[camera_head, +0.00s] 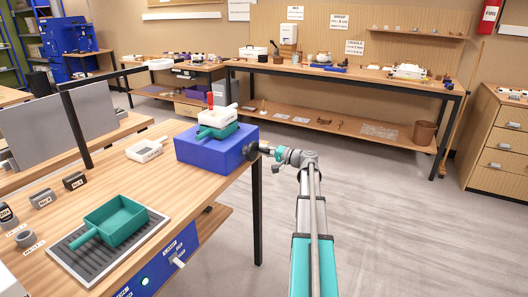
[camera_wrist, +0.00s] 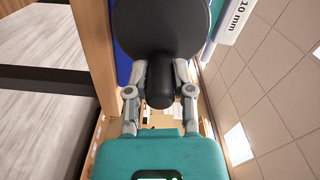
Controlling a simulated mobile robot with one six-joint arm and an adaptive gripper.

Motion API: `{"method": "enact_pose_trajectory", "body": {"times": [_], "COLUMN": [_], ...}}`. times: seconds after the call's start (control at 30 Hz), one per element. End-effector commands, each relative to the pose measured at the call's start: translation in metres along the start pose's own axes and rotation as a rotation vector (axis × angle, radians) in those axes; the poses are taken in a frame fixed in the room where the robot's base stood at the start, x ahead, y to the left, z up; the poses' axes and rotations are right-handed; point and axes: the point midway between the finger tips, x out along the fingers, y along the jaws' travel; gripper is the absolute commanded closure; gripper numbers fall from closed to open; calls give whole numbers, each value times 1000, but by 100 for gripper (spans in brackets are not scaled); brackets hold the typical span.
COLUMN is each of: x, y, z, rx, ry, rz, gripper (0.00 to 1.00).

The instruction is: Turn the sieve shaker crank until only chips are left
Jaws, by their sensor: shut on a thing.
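The sieve shaker is a blue box (camera_head: 212,153) on the right end of the wooden bench. On top sit a teal sieve (camera_head: 218,131) and a white sieve (camera_head: 218,117), stacked. The wrist view shows a "10 mm" label on a white part (camera_wrist: 238,16). The crank (camera_head: 253,150) is on the box's right side; in the wrist view it is a dark disc (camera_wrist: 160,25) with a black knob (camera_wrist: 158,92). My gripper (camera_head: 277,153) is beside the box, its fingers (camera_wrist: 159,88) shut on the knob from both sides. The sieves' contents cannot be made out.
A teal pan (camera_head: 114,219) sits on a dark ribbed mat (camera_head: 75,262) at the bench's front. A white device (camera_head: 146,150) and small dark labelled blocks (camera_head: 75,180) stand left of the shaker. A black post (camera_head: 75,125) rises behind. Floor to the right is clear.

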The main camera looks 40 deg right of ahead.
Motion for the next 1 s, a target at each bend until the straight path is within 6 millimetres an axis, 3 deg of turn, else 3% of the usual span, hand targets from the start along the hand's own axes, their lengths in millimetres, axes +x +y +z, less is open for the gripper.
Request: {"method": "enact_pose_trajectory", "body": {"times": [1.0], "x": [0], "y": [23], "z": [15], "rx": [942], "ry": [0], "rz": [2], "gripper": [100]}}
